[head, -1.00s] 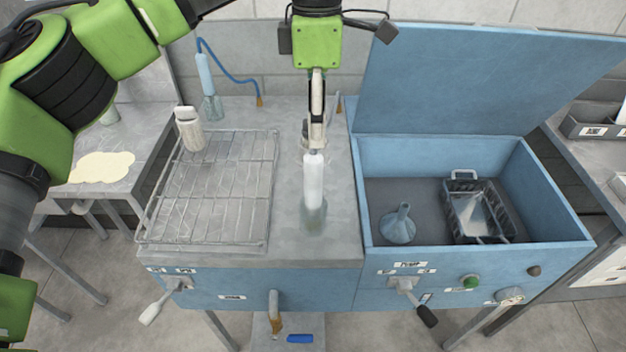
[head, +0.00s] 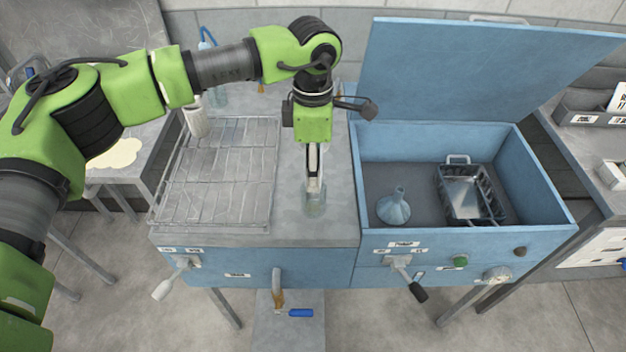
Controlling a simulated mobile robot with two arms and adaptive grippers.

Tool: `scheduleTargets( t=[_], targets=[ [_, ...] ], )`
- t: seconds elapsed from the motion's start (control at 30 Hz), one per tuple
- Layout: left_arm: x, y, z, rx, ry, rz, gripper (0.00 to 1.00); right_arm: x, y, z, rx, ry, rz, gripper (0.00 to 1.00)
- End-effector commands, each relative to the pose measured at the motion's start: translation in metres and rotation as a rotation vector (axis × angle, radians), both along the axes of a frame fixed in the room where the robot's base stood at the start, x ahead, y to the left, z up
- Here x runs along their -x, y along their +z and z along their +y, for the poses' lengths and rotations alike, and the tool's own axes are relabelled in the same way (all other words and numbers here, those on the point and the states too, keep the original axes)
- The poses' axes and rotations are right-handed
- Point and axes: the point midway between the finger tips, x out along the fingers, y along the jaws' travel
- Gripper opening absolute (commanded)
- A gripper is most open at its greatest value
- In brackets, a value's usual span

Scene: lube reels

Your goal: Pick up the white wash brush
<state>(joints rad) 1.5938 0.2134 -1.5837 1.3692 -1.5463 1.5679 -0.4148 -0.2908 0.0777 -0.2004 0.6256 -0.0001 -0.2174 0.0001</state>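The white wash brush (head: 315,203) stands on the grey worktop, right of the wire rack. Its pale bristle end shows below my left gripper, and most of its white handle is hidden behind the gripper. My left gripper (head: 314,178) points down over the brush, its fingers at the handle. I see the fingers edge-on, so I cannot tell whether they are closed on it. My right gripper is not in view.
A wire rack (head: 222,170) lies left of the brush, with a white bottle (head: 195,122) at its back corner. On the right is an open blue tank (head: 372,236) with a funnel (head: 393,207) and a black basket (head: 468,193). Its blue lid (head: 470,75) stands up behind.

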Motion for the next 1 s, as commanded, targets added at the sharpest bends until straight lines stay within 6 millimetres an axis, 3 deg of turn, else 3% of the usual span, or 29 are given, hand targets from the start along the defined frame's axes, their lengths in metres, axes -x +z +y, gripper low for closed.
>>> scheduleTargets(
  t=[0.27, 0.43, 0.77, 0.87, 1.0],
  targets=[
    [0.0, -0.005, 0.0, 0.0, 0.0, 0.0, 0.41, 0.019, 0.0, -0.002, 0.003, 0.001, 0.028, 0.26],
    [0.0, -0.005, 0.0, 0.0, 0.0, 0.0, 0.0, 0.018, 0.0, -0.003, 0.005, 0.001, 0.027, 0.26],
    [0.0, -0.003, 0.0, 0.0, 0.0, -0.002, 0.0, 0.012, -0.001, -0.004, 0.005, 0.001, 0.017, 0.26],
    [-0.001, 0.005, -0.001, 0.002, 0.0, -0.005, 0.0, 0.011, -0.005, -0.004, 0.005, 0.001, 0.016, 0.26],
    [-0.002, 0.031, -0.001, 0.002, 0.001, -0.007, 0.0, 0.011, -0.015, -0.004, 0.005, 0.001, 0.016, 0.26]
  ],
)
